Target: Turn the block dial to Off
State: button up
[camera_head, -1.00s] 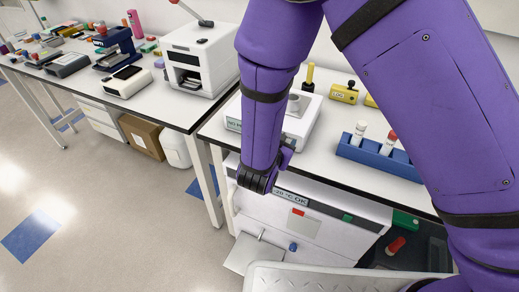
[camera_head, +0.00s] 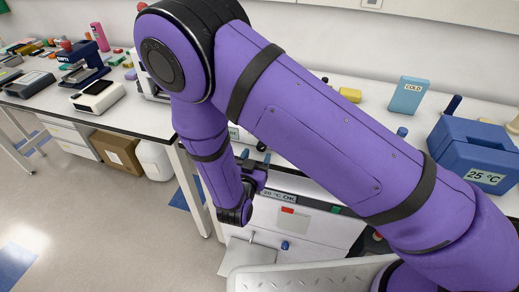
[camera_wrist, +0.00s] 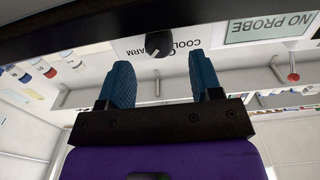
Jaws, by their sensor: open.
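I cannot tell where the dial points. My gripper (camera_wrist: 159,60) is open, with one blue finger at each side of the dial in the picture and the gap between them empty. I cannot tell whether either finger touches it. In the head view my gripper (camera_head: 256,157) is at the table's front edge, and my arm hides the dial there.
A NO PROBE display (camera_wrist: 269,27) is right of the dial, and a red-tipped knob (camera_wrist: 293,77) is below it. In the head view a blue 25 °C box (camera_head: 478,150) and a COLD box (camera_head: 408,95) stand on the right. Open floor (camera_head: 100,220) lies at left.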

aim_at(260, 157)
jog(key=shift+x, duration=1.95)
jog(key=shift+c, duration=0.2)
